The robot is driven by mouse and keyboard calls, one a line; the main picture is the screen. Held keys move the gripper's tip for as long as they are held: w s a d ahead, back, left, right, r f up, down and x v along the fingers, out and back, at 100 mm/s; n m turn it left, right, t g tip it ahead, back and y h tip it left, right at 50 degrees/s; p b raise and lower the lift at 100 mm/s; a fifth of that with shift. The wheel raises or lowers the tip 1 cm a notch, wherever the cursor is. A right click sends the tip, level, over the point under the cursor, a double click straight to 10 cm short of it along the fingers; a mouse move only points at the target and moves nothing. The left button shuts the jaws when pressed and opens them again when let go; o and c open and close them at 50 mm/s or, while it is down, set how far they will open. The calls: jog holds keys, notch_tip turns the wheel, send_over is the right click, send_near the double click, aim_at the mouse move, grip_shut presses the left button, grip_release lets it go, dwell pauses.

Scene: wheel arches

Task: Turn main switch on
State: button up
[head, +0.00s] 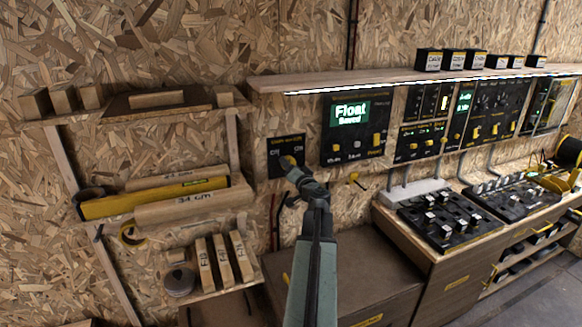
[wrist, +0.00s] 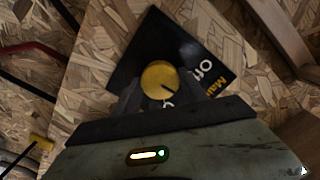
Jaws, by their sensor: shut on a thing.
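The main switch is a black square panel (head: 276,147) on the chipboard wall in the head view, left of the display panel. It has a yellow round knob (wrist: 160,79), seen close up in the wrist view with a dark pointer line on its face. Part of the word "Off" and other lettering show beside the knob. My gripper (wrist: 152,92) is at the panel, with its fingers on either side of the knob, shut on it. In the head view my gripper (head: 296,171) covers the lower right of the panel.
A display panel (head: 355,127) reading "Float Saved" is just right of the switch. A lit wooden shelf (head: 400,79) runs above. More control panels and a bench with black control boards (head: 447,219) stand at right. Wooden shelves with rolls (head: 190,204) are at left.

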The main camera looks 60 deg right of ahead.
jog(key=shift+s+m, duration=0.15)
jog(key=shift+m, duration=4.65)
jog(key=o, duration=1.4)
jog(key=shift+c, duration=0.2)
jog(key=v, duration=0.7)
jog(key=shift+s+a, duration=0.25)
